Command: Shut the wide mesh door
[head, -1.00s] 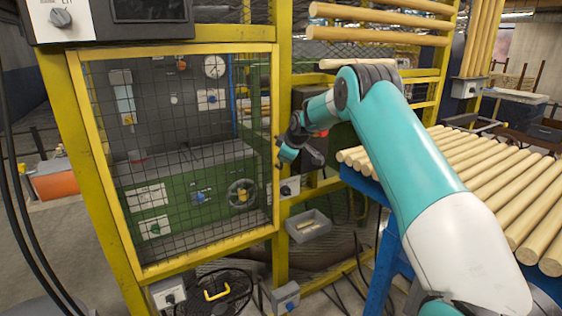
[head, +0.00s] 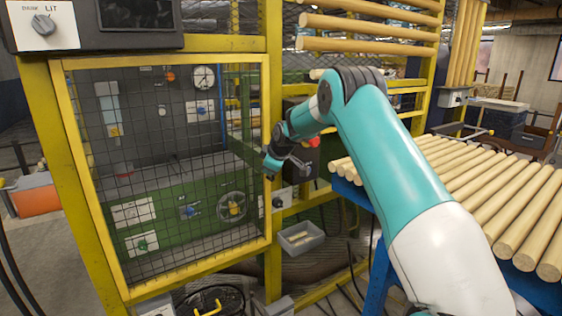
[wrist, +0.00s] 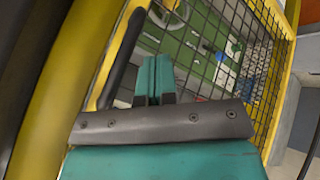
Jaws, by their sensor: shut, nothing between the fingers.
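The wide mesh door (head: 165,60) has a yellow frame and black wire mesh, and fills the left half of the head view. Its right edge lies close along the yellow post (head: 273,105); I cannot tell whether a small gap is left there. My gripper (head: 271,166) is shut and empty at the door's right edge, about mid-height; contact is unclear. In the wrist view my teal fingers (wrist: 153,80) are together, beside a dark bar (wrist: 123,58) and a yellow frame member (wrist: 100,55), with mesh behind them.
A green machine with dials and a handwheel (head: 232,206) shows through the mesh. A control box (head: 90,25) sits above the door. A grey bin (head: 300,238) is right of the post. Wooden rods (head: 480,185) lie on a blue stand at right, beside my arm.

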